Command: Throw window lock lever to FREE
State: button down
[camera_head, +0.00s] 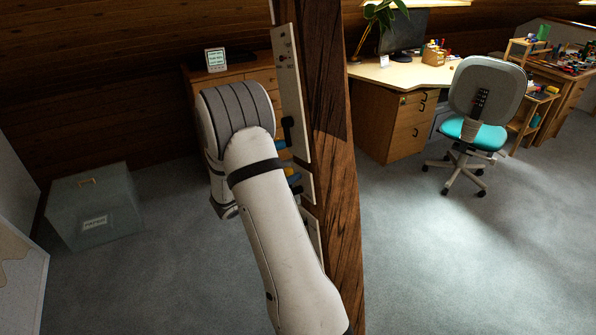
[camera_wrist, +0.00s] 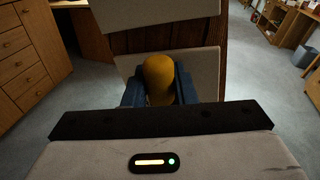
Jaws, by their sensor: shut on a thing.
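A pale control panel (camera_head: 291,90) is fixed to the side of the dark timber post (camera_head: 333,150). In the head view a bit of yellow (camera_head: 290,171) shows beside my arm, which hides most of that area. No lever label is legible, so I cannot tell which one is the window lock lever.
A wooden drawer unit (camera_head: 262,75) stands behind the post, with a small white sign (camera_head: 215,60) on top. A desk (camera_head: 405,75) and swivel chair (camera_head: 478,115) stand right. Carpet right of the post is clear.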

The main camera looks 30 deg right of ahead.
jog(key=w+n+p, duration=0.1)
jog(key=n, duration=0.1)
jog(key=w+n+g+p, duration=0.1)
jog(key=p, duration=0.1)
jog(key=shift+w+d+f+n+y+p, duration=0.1)
jog(key=shift+w+f+n+y+p, duration=0.1)
jog(key=shift+n+y+p, duration=0.15)
jog(key=shift+w+d+f+n+g+y+p, duration=0.1)
jog(key=shift+w+f+n+g+y+p, duration=0.1)
jog(key=shift+w+f+n+g+p, duration=0.4)
jog(key=shift+w+f+n+g+y+p, duration=0.1)
jog(key=shift+w+f+n+y+p, duration=0.1)
jog(key=shift+n+p, duration=0.6)
jog(key=shift+n, duration=0.35)
jog(key=c, duration=1.5)
grip_release()
jog(key=shift+f, duration=0.1)
jog(key=b+v, duration=0.2)
jog(key=v, duration=0.6)
jog(key=shift+b, duration=0.3)
